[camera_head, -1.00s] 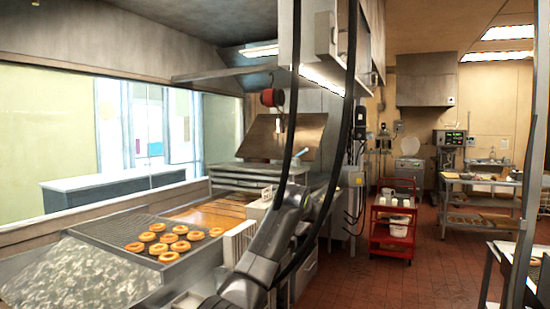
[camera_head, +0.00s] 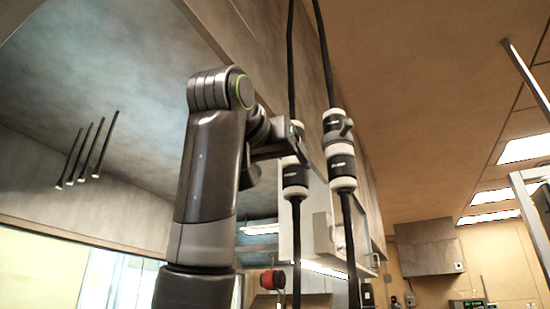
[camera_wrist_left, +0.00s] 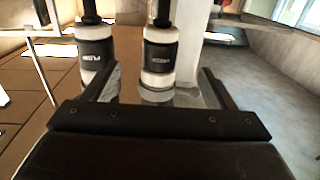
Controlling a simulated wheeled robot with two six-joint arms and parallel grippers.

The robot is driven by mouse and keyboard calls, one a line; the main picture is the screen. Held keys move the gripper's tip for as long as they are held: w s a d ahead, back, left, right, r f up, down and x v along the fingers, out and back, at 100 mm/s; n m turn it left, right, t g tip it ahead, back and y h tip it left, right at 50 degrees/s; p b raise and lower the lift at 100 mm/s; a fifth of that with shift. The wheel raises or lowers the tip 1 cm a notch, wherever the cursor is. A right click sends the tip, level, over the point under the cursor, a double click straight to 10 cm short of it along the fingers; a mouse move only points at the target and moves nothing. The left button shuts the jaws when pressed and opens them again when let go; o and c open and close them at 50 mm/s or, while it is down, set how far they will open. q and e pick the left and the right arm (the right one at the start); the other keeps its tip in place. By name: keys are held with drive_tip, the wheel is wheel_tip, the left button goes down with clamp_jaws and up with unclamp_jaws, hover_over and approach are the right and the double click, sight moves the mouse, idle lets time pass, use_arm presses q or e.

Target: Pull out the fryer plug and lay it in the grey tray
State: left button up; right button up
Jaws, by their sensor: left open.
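Two black cords hang down, each with a black-and-white inline connector. The left connector (camera_head: 295,175) and the right connector (camera_head: 338,150) both show in the head view. I cannot read their labels well enough to tell which is the fryer plug. My left gripper (camera_head: 286,150) is raised at the left connector, its fingers partly hidden there. In the left wrist view my open fingers (camera_wrist_left: 160,82) point toward that connector (camera_wrist_left: 158,55), which lies between them in the picture. Contact cannot be told. The grey tray is not visible now.
A metal cabinet (camera_head: 318,225) stands just behind the cords. A red reel (camera_head: 272,280) hangs below. A vent hood (camera_head: 428,248) is on the far wall.

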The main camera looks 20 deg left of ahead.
sight(291, 179)
use_arm(q)
drive_tip(key=w+p, duration=0.2)
drive_tip(key=w, duration=0.1)
drive_tip(key=w+p, duration=0.1)
drive_tip(key=w, duration=0.1)
drive_tip(key=shift+w+a+r, duration=0.1)
drive_tip(key=shift+w+r, duration=0.1)
drive_tip(key=shift+r, duration=0.2)
drive_tip(key=w, duration=0.3)
drive_tip(key=shift+w+a+f, duration=0.1)
drive_tip(key=shift+f, duration=0.2)
drive_tip(key=shift+w+r, duration=0.15)
drive_tip(key=shift+w, duration=0.85)
drive_tip(key=shift+c, duration=0.2)
drive_tip(key=c, duration=1.4)
